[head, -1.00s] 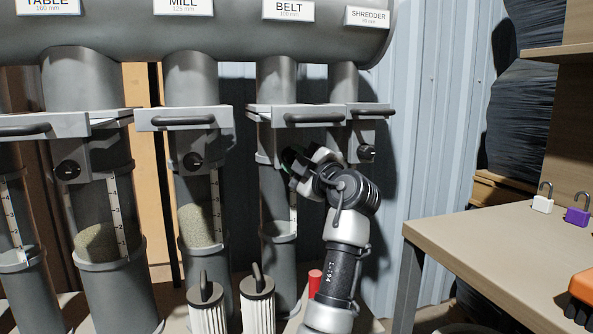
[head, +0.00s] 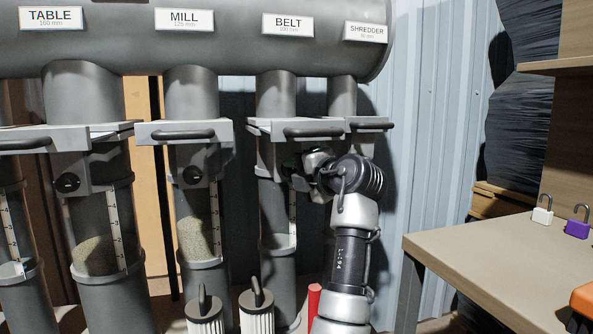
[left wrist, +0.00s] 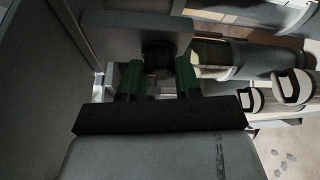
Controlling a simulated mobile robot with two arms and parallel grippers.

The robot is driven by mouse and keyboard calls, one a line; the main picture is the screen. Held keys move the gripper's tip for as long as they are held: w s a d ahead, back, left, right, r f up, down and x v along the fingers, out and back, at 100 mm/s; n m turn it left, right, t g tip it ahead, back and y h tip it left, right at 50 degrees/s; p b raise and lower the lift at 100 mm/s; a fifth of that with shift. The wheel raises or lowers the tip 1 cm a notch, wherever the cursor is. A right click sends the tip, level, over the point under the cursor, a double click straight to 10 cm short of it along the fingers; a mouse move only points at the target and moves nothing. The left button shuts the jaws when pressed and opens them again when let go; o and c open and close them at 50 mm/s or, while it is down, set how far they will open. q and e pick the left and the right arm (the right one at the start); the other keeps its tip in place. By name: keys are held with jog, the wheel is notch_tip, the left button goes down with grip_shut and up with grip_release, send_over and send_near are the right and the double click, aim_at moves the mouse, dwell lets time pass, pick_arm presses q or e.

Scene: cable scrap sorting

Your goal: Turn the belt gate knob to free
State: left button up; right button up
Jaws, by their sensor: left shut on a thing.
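The belt pipe (head: 276,95) hangs under the BELT label (head: 288,25), with a grey slide gate and black handle (head: 312,132) across it. The belt gate knob (left wrist: 157,58) shows in the left wrist view as a dark round knob on a grey block (left wrist: 137,32). My left gripper (left wrist: 158,76) has its green fingers on both sides of the knob, shut on it. In the head view the left gripper (head: 297,165) is just below the belt gate, and the knob is hidden behind it. The knob's pointer cannot be read. My right gripper is not in view.
The mill knob (head: 193,175) and table knob (head: 68,183) are on neighbouring pipes to the left. Pleated filters (head: 257,318) and a red cylinder (head: 314,300) stand below. A workbench (head: 490,255) with white (head: 542,216) and purple (head: 577,229) padlocks is at the right.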

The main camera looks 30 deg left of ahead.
pick_arm(q)
jog(key=shift+f, duration=0.1)
dwell(0.5)
jog(key=o, duration=0.9)
jog(key=shift+o, duration=0.2)
jog(key=shift+d, duration=0.15)
jog(key=shift+s+d, duration=0.1)
jog(key=shift+d, duration=0.2)
jog(key=p+v, duration=0.2)
jog(key=v, duration=0.8)
